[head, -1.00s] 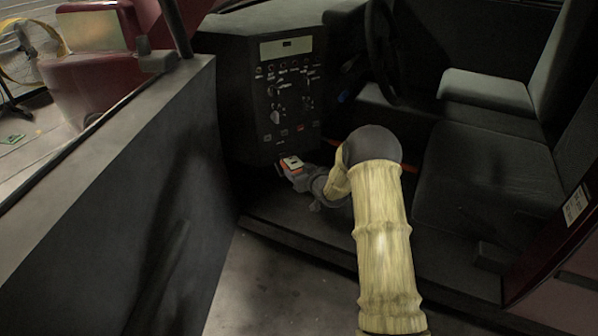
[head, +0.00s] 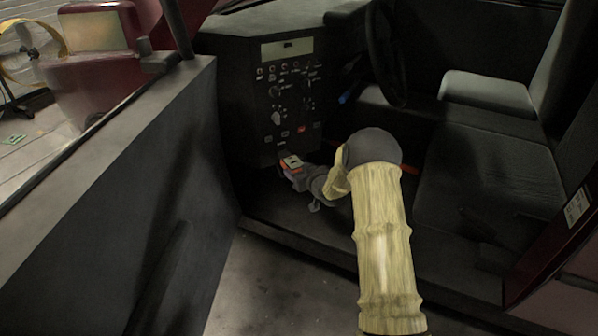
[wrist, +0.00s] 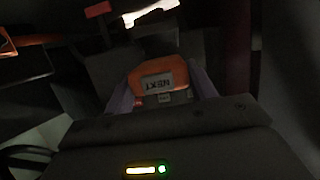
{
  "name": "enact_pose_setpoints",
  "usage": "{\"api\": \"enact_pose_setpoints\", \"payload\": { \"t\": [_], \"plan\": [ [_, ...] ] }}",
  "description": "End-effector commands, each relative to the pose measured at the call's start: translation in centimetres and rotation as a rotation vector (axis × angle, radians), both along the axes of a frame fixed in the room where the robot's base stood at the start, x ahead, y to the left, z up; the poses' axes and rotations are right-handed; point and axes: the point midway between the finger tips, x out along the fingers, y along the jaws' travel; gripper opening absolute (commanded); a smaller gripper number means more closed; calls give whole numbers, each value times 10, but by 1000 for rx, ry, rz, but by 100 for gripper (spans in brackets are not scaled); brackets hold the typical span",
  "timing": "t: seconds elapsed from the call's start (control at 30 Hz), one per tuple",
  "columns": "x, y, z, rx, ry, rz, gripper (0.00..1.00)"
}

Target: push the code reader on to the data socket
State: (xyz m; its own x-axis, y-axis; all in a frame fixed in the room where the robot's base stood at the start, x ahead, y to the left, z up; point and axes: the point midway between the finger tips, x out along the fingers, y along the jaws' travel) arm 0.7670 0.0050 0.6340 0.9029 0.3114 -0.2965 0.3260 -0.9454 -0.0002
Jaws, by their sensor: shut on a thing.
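The code reader (head: 291,162) is a small orange and pale box just below the lower edge of the dark dash panel. In the wrist view the code reader (wrist: 158,76) is orange with a grey label reading "NEXT", upside down. My gripper (head: 303,174) is shut on it, and in the wrist view the fingers of my gripper (wrist: 162,92) lie on both sides of it. I cannot make out the data socket in either view; the dash and the reader may hide it. I cannot tell whether the reader touches anything ahead of it.
The dash panel (head: 287,95) with knobs stands directly above the reader. A steering wheel (head: 381,50) and a dark seat (head: 478,170) are to the right. The open door (head: 130,190) bounds the left. The footwell floor (head: 285,215) below looks clear.

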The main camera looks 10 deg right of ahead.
Motion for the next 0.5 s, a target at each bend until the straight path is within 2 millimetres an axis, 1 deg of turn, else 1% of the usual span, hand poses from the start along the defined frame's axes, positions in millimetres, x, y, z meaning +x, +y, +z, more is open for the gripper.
{"api": "enact_pose_setpoints", "payload": {
  "t": [0.17,0.2,0.27,0.3,0.5],
  "plan": [
    [3,1,1,1,-2,1,32],
    [3,1,1,1,-2,0,62],
    [3,1,1,1,-2,0,74],
    [3,1,1,1,-2,0,82],
    [3,1,1,0,-1,0,82]
  ]
}}
